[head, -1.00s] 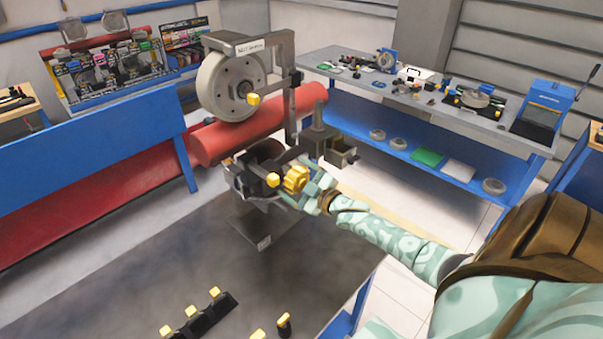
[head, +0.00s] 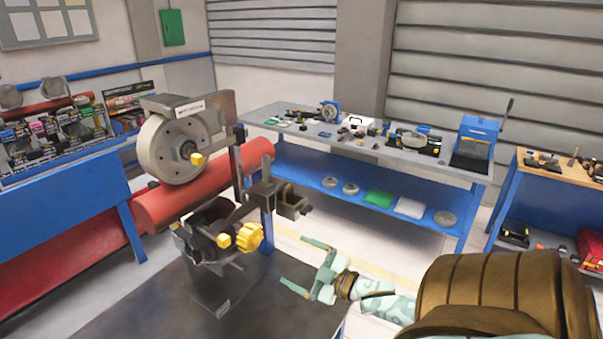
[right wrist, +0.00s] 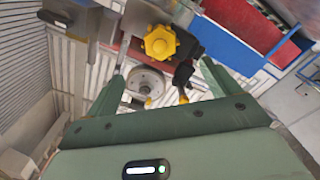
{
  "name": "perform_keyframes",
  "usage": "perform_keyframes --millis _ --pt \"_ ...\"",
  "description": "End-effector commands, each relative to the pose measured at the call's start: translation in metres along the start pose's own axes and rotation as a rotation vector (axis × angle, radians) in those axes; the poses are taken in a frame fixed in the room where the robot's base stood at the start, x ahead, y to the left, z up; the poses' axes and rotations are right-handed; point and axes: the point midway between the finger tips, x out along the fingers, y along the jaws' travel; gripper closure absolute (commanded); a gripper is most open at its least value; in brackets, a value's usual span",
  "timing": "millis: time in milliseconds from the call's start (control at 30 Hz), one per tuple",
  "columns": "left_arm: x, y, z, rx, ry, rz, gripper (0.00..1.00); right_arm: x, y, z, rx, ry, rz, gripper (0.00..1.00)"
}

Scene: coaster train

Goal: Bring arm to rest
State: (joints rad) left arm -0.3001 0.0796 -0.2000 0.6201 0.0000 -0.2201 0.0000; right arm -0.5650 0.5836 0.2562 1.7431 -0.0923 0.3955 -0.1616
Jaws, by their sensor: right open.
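My right gripper (head: 297,264) is open and empty in the head view, in the lower middle, with its fingers pointing left. It is apart from the wheel machine (head: 240,180), a grey stand with a large pale wheel (head: 180,148) and a yellow knob (head: 248,236). The gripper is to the right of the knob. In the right wrist view the two green fingers (right wrist: 163,88) are spread, with nothing gripped between them. The yellow knob (right wrist: 160,42) and the pale wheel (right wrist: 147,82) show beyond them. My left gripper is not in view.
A blue-legged bench (head: 300,150) with tools stands behind, with rolls and a green box on its lower shelf. A red cylinder (head: 165,208) lies behind the machine. A wooden-topped bench (head: 560,172) is at the right. Floor shows between my right gripper and the back bench.

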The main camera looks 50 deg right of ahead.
Motion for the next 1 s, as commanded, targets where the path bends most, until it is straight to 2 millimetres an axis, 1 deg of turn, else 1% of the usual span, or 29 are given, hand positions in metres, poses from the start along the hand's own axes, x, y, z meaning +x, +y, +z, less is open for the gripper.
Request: perform_keyframes --millis 500,567,633,667,733,767,800,867,900,967,1000 --pt "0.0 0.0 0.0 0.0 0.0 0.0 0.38 0.0 0.0 0.0 0.003 -0.001 0.0 0.12" --pt "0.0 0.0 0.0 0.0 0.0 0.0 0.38 0.0 -0.001 0.004 0.003 -0.021 -0.003 0.12" --pt "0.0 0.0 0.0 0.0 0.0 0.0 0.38 -0.004 -0.003 0.025 0.0 -0.09 -0.01 0.12" --pt "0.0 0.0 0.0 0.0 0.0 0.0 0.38 -0.008 -0.006 0.038 0.001 -0.131 -0.017 0.12" --pt "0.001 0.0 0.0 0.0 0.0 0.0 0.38 -0.024 -0.022 0.078 0.014 -0.25 -0.04 0.12" --pt "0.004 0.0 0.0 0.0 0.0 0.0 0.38 -0.033 -0.033 0.099 0.022 -0.307 -0.051 0.12" --pt "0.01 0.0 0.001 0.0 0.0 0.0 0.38 -0.046 -0.051 0.128 0.037 -0.384 -0.067 0.12" --pt "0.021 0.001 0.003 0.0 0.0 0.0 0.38 -0.07 -0.083 0.172 0.062 -0.503 -0.094 0.12" --pt "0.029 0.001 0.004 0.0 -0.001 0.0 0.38 -0.087 -0.106 0.198 0.08 -0.577 -0.113 0.12" --pt "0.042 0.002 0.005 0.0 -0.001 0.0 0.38 -0.112 -0.142 0.234 0.108 -0.681 -0.144 0.12" --pt "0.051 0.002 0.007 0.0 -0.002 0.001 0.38 -0.13 -0.167 0.256 0.125 -0.748 -0.167 0.12"
